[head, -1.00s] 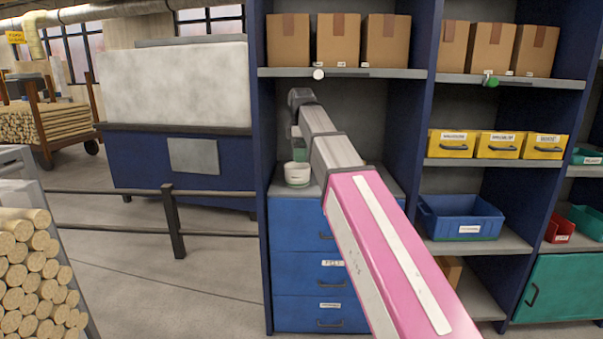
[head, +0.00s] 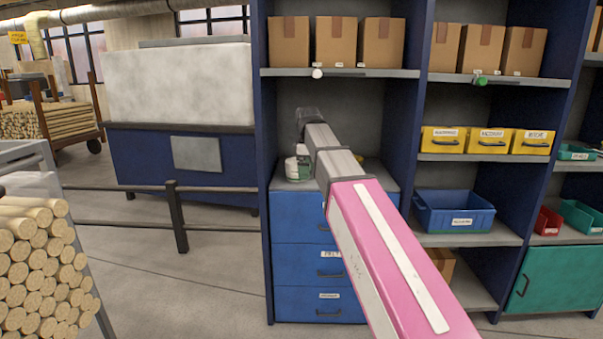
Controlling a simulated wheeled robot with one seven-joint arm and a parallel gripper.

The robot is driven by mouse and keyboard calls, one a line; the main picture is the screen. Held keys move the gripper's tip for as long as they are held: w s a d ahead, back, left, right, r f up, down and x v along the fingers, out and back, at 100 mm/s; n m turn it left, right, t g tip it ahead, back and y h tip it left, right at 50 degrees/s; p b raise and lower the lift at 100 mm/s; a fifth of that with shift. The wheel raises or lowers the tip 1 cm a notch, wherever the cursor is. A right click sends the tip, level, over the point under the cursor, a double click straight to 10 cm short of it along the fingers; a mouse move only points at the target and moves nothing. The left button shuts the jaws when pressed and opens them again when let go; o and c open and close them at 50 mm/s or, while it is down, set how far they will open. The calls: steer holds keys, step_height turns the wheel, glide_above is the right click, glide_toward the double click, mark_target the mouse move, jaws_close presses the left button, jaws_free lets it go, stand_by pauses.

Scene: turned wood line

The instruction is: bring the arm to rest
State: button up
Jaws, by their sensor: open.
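My pink and grey arm reaches from the lower right into the blue shelf unit. Its far end bends down, and my gripper (head: 302,152) shows small and partly hidden there, above the grey top of the blue drawer cabinet. A small white tub (head: 292,169) with some green stands on that top, close to the gripper and partly covered by it. I see nothing held between the fingers, though their tips are hard to make out.
The blue drawers (head: 298,261) stand below the open bay. Cardboard boxes (head: 336,42) line the shelf (head: 375,73) above the arm. Yellow bins (head: 491,141) and a blue bin (head: 453,211) sit to the right. A rack of round logs (head: 40,270) stands at the lower left.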

steer(key=s+d+f+m, duration=0.2)
steer(key=d+f, duration=0.1)
steer(key=f, duration=0.4)
steer(key=s+d+f+m, duration=0.2)
steer(key=d+f+m, duration=0.1)
steer(key=f, duration=0.5)
steer(key=s+d+f+m, duration=0.2)
steer(key=d+f, duration=0.1)
steer(key=f, duration=0.4)
steer(key=s+d+f+m, duration=0.4)
steer(key=s+f, duration=0.2)
steer(key=f, duration=0.3)
steer(key=s+d+f+m, duration=0.4)
steer(key=s+f, duration=0.2)
steer(key=f, duration=0.2)
steer(key=shift+s+f, duration=0.3)
steer(key=shift+f, duration=0.05)
